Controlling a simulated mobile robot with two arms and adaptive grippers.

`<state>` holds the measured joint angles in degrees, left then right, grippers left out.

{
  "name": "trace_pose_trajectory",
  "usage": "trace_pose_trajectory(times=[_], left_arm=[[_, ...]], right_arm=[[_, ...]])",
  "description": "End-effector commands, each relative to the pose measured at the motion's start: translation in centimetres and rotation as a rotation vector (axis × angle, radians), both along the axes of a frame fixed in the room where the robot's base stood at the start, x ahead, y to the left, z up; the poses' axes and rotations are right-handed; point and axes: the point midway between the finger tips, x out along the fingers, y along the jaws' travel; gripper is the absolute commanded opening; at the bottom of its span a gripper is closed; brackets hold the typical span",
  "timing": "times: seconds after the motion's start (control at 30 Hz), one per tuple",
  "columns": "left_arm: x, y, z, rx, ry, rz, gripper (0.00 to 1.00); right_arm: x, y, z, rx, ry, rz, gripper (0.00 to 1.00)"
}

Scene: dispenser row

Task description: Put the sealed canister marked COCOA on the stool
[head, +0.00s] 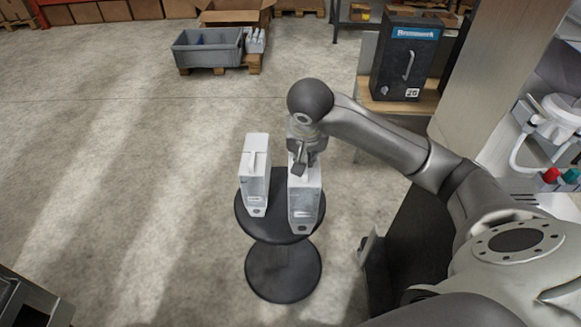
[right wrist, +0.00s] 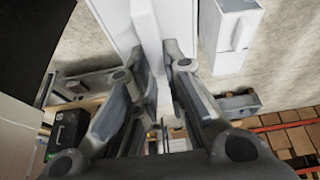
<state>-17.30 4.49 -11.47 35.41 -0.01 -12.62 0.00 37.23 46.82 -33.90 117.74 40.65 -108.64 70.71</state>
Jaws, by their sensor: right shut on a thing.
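A round dark stool (head: 284,270) stands below my right arm. Two white canisters with handles are over its top. The left canister (head: 254,180) stands upright on the stool, and it also shows in the right wrist view (right wrist: 233,32). My right gripper (head: 305,160) is shut on the handle of the right canister (head: 305,205), near the stool's right front edge. I cannot tell whether its base touches the stool. In the right wrist view the fingers (right wrist: 152,55) close around the handle of the held canister (right wrist: 112,14). The small labels are too small to read. My left gripper is not in view.
A dark dispenser box (head: 405,60) with a handle stands on a wooden surface (head: 390,100) at the upper right. A grey crate (head: 207,57) and a cardboard box (head: 236,14) are at the back. Open concrete floor lies left of the stool.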

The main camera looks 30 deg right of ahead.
Motion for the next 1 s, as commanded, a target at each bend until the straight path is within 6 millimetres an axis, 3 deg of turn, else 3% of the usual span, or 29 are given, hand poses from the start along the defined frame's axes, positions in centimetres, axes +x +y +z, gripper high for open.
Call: trace_pose_trajectory(times=[0.37, 0.5, 0.7, 0.87, 1.0], left_arm=[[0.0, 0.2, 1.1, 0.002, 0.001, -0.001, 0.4], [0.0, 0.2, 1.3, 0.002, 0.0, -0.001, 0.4], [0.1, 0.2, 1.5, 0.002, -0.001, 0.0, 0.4], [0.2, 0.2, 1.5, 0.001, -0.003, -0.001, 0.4], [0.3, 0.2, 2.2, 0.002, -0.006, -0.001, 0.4]], right_arm=[[6.2, -3.9, -2.9, -0.001, -0.003, -0.004, 0.0], [7.9, -4.9, -5.7, 0.0, 0.0, -0.002, 0.0], [9.5, -5.8, -7.9, 0.001, -0.003, 0.001, 0.0], [10.0, -6.1, -8.6, 0.001, -0.003, 0.001, 0.0], [10.1, -6.3, -10.4, -0.001, 0.001, 0.001, 0.0]])
